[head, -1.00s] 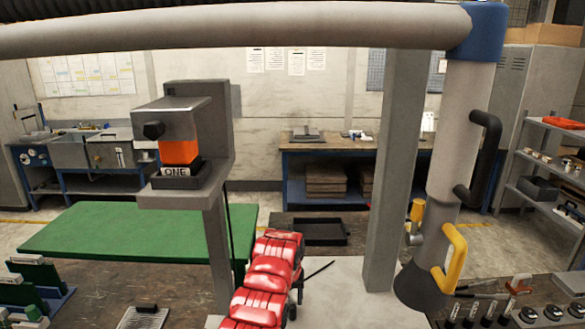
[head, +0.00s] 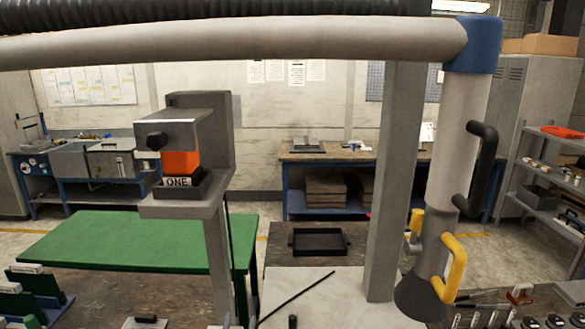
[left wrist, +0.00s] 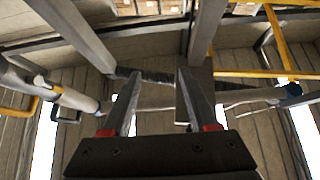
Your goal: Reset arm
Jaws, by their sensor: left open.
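A jointed arm of thick pale tube (head: 250,42) runs across the top of the head view. It bends at a blue elbow (head: 473,45) into a downward tube with a black handle (head: 487,165), a yellow handle (head: 457,265) and a dark flared hood at its lower end. My left gripper (left wrist: 158,72) is open and empty in the left wrist view, its fingers pointing up. Beyond the fingers a pale tube crosses, with a dark ribbed hose behind it. I cannot make out my left gripper in the head view. My right gripper is not in view.
A grey post (head: 398,180) stands left of the hood. A stand (head: 185,205) holds an orange block (head: 180,163) above a label reading ONE. A green board (head: 120,240), a black tray (head: 319,241) and a thin black rod (head: 297,295) lie lower. Tools sit at the lower right.

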